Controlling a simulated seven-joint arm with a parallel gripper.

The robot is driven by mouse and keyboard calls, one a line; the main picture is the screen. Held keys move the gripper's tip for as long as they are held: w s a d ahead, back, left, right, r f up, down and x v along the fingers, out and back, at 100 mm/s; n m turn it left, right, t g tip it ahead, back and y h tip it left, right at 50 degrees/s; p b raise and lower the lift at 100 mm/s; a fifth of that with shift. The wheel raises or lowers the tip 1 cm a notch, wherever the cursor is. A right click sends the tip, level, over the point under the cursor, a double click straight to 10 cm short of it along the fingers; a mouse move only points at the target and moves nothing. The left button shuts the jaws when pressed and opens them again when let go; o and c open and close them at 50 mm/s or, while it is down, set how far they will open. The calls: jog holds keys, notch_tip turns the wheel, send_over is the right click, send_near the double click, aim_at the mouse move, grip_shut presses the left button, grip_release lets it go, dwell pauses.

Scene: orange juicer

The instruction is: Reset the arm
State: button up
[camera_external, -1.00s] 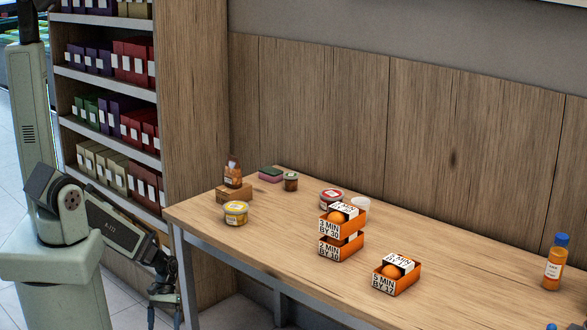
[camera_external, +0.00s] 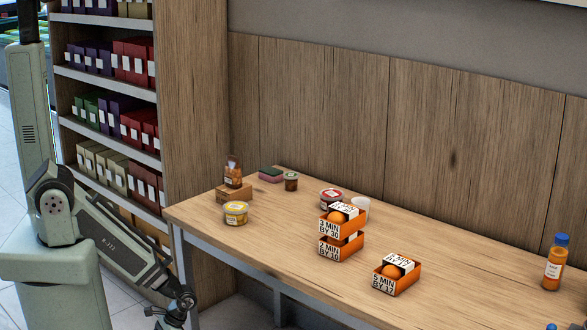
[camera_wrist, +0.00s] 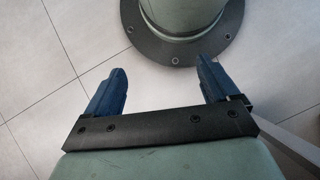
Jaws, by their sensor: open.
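My gripper (camera_wrist: 160,75) shows in the wrist view with its two blue fingers wide apart and nothing between them. It is open and points down at the tiled floor, beside a round green base with a dark bolted flange. In the external view my arm hangs low at the left, off the table's left end. The gripper's fingertips are cut off by the bottom edge there.
The wooden table (camera_external: 290,265) holds two stacked orange boxes (camera_external: 341,232), a single orange box (camera_external: 397,275), a yellow tub (camera_external: 236,212), a brown bottle (camera_external: 233,172) and an orange bottle (camera_external: 555,262). Shelves (camera_external: 107,75) stand behind my arm.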

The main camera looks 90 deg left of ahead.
jog(key=d+m+y, duration=0.1)
jog(key=s+d+m+y, duration=0.1)
jog(key=d+m, duration=0.1)
jog(key=d+m+g, duration=0.1)
jog(key=m, duration=0.1)
jog(key=shift+s+d+r+y, duration=0.15)
jog(key=shift+s+d+y, duration=0.2)
jog(key=shift+s+y, duration=0.05)
dwell(0.7)
